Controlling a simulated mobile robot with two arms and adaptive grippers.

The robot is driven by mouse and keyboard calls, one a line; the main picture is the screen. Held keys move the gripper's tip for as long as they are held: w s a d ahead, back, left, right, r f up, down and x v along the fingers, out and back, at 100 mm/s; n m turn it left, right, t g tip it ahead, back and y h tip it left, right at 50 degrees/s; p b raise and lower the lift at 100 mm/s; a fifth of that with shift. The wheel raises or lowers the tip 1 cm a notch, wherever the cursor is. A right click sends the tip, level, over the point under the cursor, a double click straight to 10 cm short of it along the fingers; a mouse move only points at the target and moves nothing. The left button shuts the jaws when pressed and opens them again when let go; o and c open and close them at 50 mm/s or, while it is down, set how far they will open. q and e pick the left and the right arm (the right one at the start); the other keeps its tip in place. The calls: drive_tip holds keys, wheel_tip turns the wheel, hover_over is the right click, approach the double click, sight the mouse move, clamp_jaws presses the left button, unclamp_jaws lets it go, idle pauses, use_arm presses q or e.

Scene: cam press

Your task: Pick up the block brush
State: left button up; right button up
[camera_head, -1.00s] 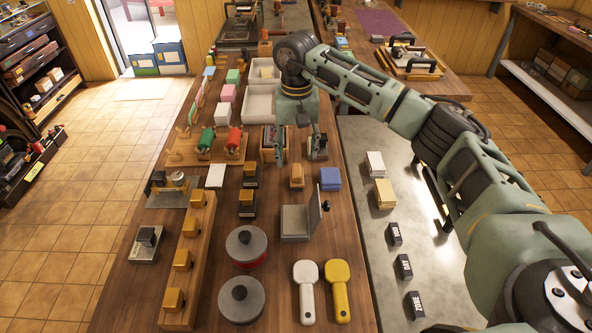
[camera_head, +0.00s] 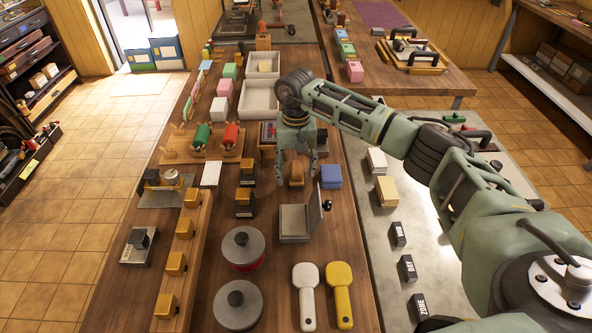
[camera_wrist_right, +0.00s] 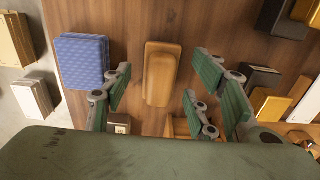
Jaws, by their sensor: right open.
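The block brush looks to be the small tan wooden block (camera_head: 296,178) on the wooden bench in the middle of the head view. It also shows in the right wrist view as a long rounded wooden block (camera_wrist_right: 160,73), lying on the bench; its bristles are not visible. My right gripper (camera_head: 298,168) is over it, with its fingers parted. In the right wrist view the open green-padded fingers (camera_wrist_right: 160,92) stand on either side of the block, with a gap to it on both sides. My left gripper is not in view.
A blue block (camera_head: 331,176) sits close to the right of the wooden block. A grey angled stand (camera_head: 295,224) is in front of it. Black-and-yellow blocks (camera_head: 246,201) stand to the left. White trays (camera_head: 259,99) lie behind.

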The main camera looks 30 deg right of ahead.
drive_tip(key=shift+f, duration=0.55)
drive_tip(key=c, duration=1.3)
